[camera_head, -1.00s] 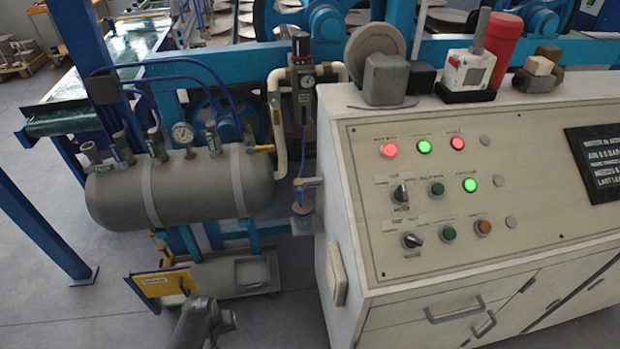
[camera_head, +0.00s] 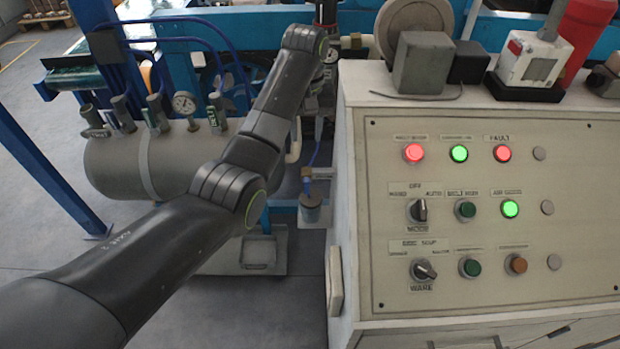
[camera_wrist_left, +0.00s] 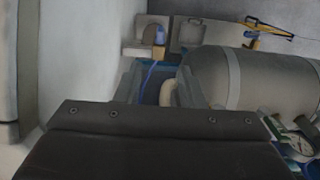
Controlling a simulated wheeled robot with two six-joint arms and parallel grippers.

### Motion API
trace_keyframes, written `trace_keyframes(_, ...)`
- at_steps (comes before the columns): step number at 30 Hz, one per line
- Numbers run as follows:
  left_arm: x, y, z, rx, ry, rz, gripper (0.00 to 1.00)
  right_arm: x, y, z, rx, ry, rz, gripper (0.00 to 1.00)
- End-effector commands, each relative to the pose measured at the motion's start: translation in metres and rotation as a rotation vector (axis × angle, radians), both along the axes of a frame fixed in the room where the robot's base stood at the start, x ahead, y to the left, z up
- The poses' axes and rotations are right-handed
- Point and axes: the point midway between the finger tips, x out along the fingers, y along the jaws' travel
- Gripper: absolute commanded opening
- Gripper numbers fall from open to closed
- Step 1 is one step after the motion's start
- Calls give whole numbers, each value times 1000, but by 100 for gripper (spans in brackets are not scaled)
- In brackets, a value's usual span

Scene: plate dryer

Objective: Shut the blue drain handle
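I cannot make out the blue drain handle clearly. In the head view a thin blue hose and a small fitting (camera_head: 306,172) show above a small drain cup (camera_head: 311,205), left of the cabinet. My left arm crosses in front of the tank, and its wrist is up by the air filter pipework; the gripper's fingers are largely hidden there. In the left wrist view my left gripper (camera_wrist_left: 160,85) has its two grey fingers apart with nothing seen held between them. The blue hose (camera_wrist_left: 150,75) and a curved pale pipe (camera_wrist_left: 168,92) show beyond the fingers. My right gripper is out of view.
The grey tank (camera_head: 115,165) with its gauge (camera_head: 184,103) and valves lies left of my arm. The white control cabinet (camera_head: 345,150) stands close on the right, with lit buttons on its panel. A blue post (camera_head: 45,165) stands far left.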

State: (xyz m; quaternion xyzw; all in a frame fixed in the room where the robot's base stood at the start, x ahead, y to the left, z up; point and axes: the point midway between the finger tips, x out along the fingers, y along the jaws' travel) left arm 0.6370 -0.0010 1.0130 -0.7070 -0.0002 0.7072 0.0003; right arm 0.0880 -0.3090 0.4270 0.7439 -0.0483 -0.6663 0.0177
Motion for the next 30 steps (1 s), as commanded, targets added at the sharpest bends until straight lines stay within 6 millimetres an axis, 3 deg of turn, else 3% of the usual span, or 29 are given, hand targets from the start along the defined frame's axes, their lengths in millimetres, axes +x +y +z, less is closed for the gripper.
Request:
trace_keyframes(5, 0, 0, -29, 0, 1, 0, 35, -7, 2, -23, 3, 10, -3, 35)
trace_keyframes(9, -1, 1, -55, 0, 6, 1, 35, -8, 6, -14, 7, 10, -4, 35)
trace_keyframes(21, -1, 1, -140, 1, 4, 0, 35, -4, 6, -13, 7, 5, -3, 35)
trace_keyframes(30, 0, 1, -167, 0, 0, 0, 35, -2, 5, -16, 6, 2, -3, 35)
